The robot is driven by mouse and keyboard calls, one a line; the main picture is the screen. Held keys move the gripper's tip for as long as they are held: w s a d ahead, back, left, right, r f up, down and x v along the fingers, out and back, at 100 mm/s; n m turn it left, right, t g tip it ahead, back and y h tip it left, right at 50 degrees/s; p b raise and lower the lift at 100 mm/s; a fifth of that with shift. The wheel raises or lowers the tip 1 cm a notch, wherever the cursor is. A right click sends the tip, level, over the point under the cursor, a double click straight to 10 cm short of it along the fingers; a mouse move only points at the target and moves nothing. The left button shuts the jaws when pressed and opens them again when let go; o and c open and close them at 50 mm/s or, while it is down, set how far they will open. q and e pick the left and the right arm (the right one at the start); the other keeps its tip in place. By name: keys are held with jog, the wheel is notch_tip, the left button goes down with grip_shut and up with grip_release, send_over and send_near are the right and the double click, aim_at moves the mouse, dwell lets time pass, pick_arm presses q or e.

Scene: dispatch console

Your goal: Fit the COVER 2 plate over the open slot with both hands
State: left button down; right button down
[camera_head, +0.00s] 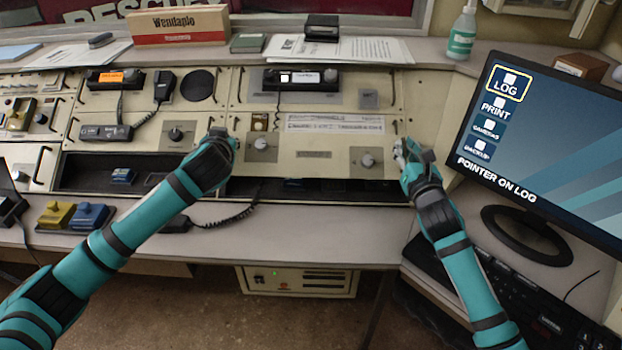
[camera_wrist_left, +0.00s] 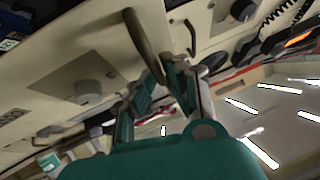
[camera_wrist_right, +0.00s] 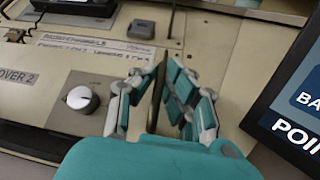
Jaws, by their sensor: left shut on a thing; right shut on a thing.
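The beige COVER 2 plate (camera_head: 315,168) is at the middle of the console, with a grey knob near each end and its label between them. The dark open slot (camera_head: 310,188) shows as a strip below the plate's lower edge; the plate hides any part behind it. My left gripper (camera_head: 223,138) is shut on the plate's left handle, a dark bar also seen in the left wrist view (camera_wrist_left: 145,42). My right gripper (camera_head: 402,152) is shut on the right handle; in the right wrist view the handle (camera_wrist_right: 155,95) stands between the fingers. Part of the label shows there.
A second dark opening (camera_head: 85,172) with blue items lies to the left. Blue and yellow blocks (camera_head: 57,214) and a coiled cord (camera_head: 238,214) lie on the desk ledge (camera_head: 300,225). A monitor (camera_head: 545,150) and keyboard (camera_head: 500,290) stand close to my right arm.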

pick_arm(q)
jog(key=shift+a+f, duration=0.1)
jog(key=shift+a, duration=0.25)
pick_arm(e)
jog(key=shift+d, duration=0.3)
